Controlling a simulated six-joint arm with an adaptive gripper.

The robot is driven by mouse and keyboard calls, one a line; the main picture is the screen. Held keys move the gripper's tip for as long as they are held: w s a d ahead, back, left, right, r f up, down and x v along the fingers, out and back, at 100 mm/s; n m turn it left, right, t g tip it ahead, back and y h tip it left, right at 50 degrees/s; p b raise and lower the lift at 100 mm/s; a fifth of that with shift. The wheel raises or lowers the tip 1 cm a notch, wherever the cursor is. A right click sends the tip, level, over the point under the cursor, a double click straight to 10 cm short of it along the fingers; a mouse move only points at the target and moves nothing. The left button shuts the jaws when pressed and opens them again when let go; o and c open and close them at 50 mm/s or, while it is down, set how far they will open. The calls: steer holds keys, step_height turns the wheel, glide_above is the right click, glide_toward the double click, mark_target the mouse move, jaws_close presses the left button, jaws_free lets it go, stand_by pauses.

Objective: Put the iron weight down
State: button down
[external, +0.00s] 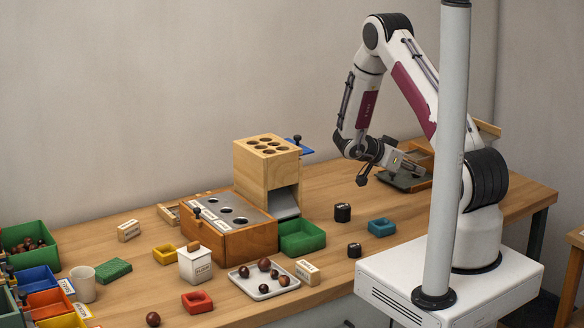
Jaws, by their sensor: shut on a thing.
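My gripper (408,168) is at the back right of the table, low over a wooden-framed station with a dark plate (405,183). It is shut on the iron weight, which is hard to make out against the dark plate and the fingers. I cannot tell whether the weight touches the plate.
A teal tray (381,227) stands right of the dark cylinders. A tall wooden block with holes (267,170), a green bin (302,238) and a white tray of chestnuts (250,285) stand to the left. The table's right end (500,200) is clear.

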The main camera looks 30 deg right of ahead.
steer(key=w+d+r+n+t+y, duration=0.1)
steer(key=w+r+n+t, duration=0.2)
steer(key=w, duration=0.6)
steer(key=w+r+n+t+y, duration=0.1)
steer(key=w+r+n+t, duration=0.25)
steer(key=w, duration=0.55)
steer(key=w+a+r+n+t+y, duration=0.2)
steer(key=w+a+n, duration=0.1)
steer(key=w, duration=0.3)
steer(key=w+a+r+n+t+y, duration=0.2)
steer(key=w+a+r+n, duration=0.1)
steer(key=w, duration=0.2)
steer(key=shift+w+a+n+t+y, duration=0.55)
steer(key=shift+w+a+n+y, duration=1.75)
steer(key=shift+a+n+y, duration=2.15)
steer(key=s+a+f+n+g+y, duration=0.3)
steer(key=s+a+f+n+y, duration=0.2)
steer(key=f, duration=0.6)
steer(key=s+a+y, duration=0.1)
steer(key=s, duration=0.1)
steer(key=shift+s+f, duration=0.2)
steer(key=shift+s, duration=0.1)
steer(key=shift+a, duration=0.1)
